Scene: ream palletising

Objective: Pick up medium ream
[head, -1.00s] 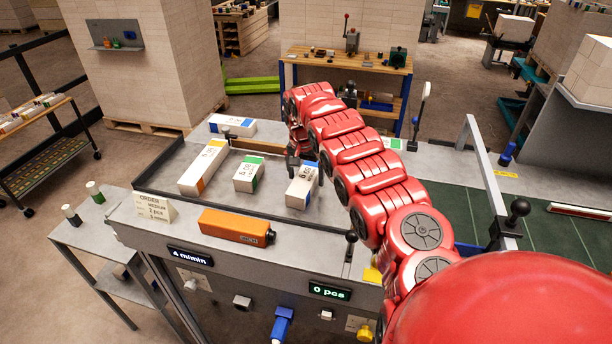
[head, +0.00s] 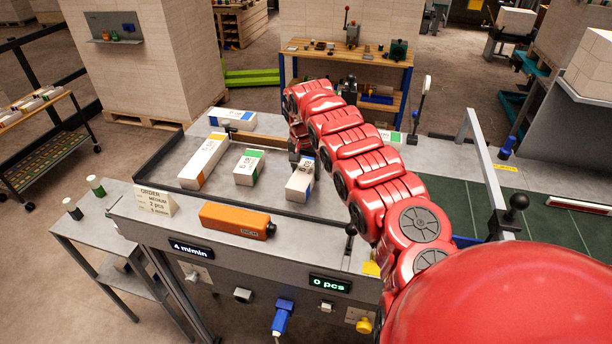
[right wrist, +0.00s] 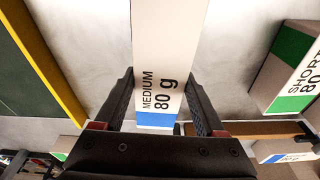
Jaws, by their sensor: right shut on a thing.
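The medium ream (head: 299,183) is a white block with a blue band, lying on the grey table at the right of the reams there. The right wrist view shows its "MEDIUM 80 g" face (right wrist: 168,45). My right gripper (right wrist: 165,100) is shut on this ream, one finger on each side near the blue end. In the head view my right gripper (head: 303,160) is at the ream's far end, partly hidden by my red arm. I cannot tell any gap below the ream. My left gripper is not in view.
A green-banded short ream (head: 249,168) lies just left, an orange-banded ream (head: 204,161) farther left. Another blue-banded ream (head: 232,120) lies at the back. An orange device (head: 235,220) sits on the front ledge. A green mat (head: 455,210) is at right.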

